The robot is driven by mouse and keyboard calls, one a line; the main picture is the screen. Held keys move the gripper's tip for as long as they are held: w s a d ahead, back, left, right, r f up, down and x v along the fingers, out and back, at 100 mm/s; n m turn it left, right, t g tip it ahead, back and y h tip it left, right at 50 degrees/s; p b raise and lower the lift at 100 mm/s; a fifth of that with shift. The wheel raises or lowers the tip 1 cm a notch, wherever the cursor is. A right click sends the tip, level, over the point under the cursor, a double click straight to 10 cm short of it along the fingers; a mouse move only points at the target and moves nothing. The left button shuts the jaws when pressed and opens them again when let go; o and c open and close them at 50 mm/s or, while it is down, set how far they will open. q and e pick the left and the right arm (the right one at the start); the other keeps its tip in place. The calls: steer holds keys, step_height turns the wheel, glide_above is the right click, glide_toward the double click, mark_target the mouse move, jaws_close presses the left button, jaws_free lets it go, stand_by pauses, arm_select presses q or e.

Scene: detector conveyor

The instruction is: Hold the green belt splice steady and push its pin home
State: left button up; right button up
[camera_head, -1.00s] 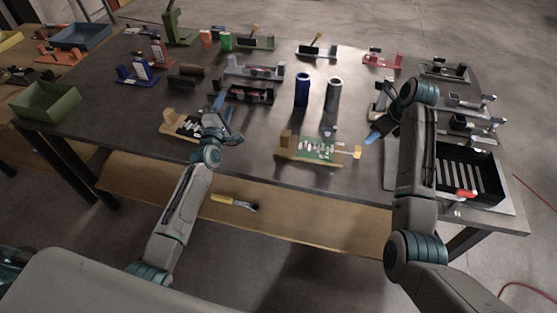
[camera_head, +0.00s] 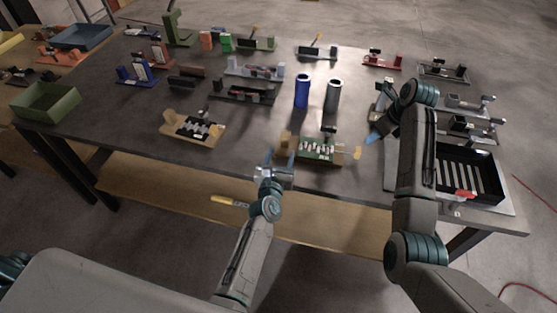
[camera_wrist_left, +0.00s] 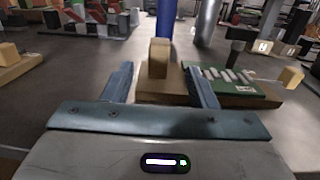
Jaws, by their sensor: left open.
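The green belt splice (camera_head: 316,149) lies on a tan wooden base near the table's front edge, with pale segments along it. A wooden block (camera_head: 286,141) stands at the base's left end. A thin pin with a tan tip (camera_head: 356,153) sticks out to the right. My left gripper (camera_head: 277,164) is open at the base's left end. In the left wrist view its fingers (camera_wrist_left: 160,85) stand either side of the wooden block (camera_wrist_left: 159,57), with the green splice (camera_wrist_left: 228,84) to the right. Whether they touch is unclear. My right gripper (camera_head: 373,137) is right of the pin, apart from it; its jaw state is unclear.
A second wooden fixture (camera_head: 193,129) with a black strip lies to the left. A blue cylinder (camera_head: 302,91) and a grey cylinder (camera_head: 333,95) stand behind the splice. A black slotted tray (camera_head: 466,173) is at right. The table between the two wooden fixtures is clear.

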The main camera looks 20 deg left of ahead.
mark_target(284, 140)
arm_select(q)
steer(key=w, duration=0.9)
steer(key=shift+w+a, duration=0.15)
steer(key=shift+a, duration=0.1)
jaws_close()
arm_select(e)
jaws_close()
steer(key=w+d+n+g+y, duration=0.1)
steer(key=w+d+n+g, duration=0.1)
steer(key=d+n, duration=0.5)
steer(key=shift+w+d+r+n+g, duration=0.3)
steer(key=shift+w+d, duration=0.15)
steer(key=shift+w, duration=0.1)
